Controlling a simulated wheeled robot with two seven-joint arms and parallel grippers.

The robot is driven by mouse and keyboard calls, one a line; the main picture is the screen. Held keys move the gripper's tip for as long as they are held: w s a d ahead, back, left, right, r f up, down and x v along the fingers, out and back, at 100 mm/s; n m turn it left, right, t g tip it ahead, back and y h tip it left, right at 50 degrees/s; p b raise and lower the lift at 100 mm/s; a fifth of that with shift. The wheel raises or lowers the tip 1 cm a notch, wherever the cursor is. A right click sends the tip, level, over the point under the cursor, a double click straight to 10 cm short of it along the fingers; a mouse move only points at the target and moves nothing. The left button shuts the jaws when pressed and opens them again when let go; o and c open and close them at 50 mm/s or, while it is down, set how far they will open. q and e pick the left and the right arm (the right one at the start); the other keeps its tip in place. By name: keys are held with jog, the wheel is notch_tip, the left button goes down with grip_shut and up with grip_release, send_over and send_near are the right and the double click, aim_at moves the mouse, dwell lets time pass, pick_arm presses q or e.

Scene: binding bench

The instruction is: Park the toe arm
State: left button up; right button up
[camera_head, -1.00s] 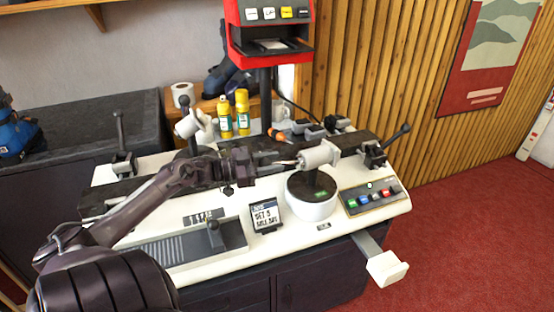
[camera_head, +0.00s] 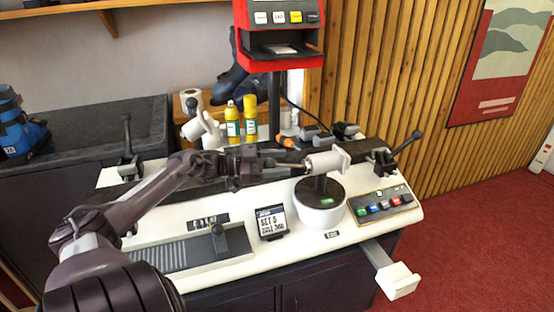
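A pale grey-white cylinder with a flat end plate (camera_head: 326,161) sits on a dark post above a round white drum (camera_head: 320,208) at the right of the bench; it may be the toe arm, but no label confirms this. A similar pale arm head (camera_head: 203,130) stands tilted on a post at the back left. My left gripper (camera_head: 298,168) reaches across the bench from the left, its tip at the near left end of the grey-white cylinder. Its fingers blend with the dark rail behind, so I cannot tell whether they touch or grip. My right gripper is out of view.
A small sign (camera_head: 271,222) and a slider panel (camera_head: 190,250) stand at the bench front. A button panel (camera_head: 379,204) is at the right, beside a lever (camera_head: 406,142). A white-ended bar (camera_head: 397,280) juts from the front. Yellow bottles (camera_head: 250,118) stand behind.

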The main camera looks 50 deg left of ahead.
pick_arm(q)
jog(key=shift+s, duration=0.15)
jog(key=shift+s+a+f, duration=0.1)
jog(key=shift+s+a, duration=0.05)
jog(key=shift+s, duration=0.05)
jog(key=v, duration=0.7)
dwell(0.5)
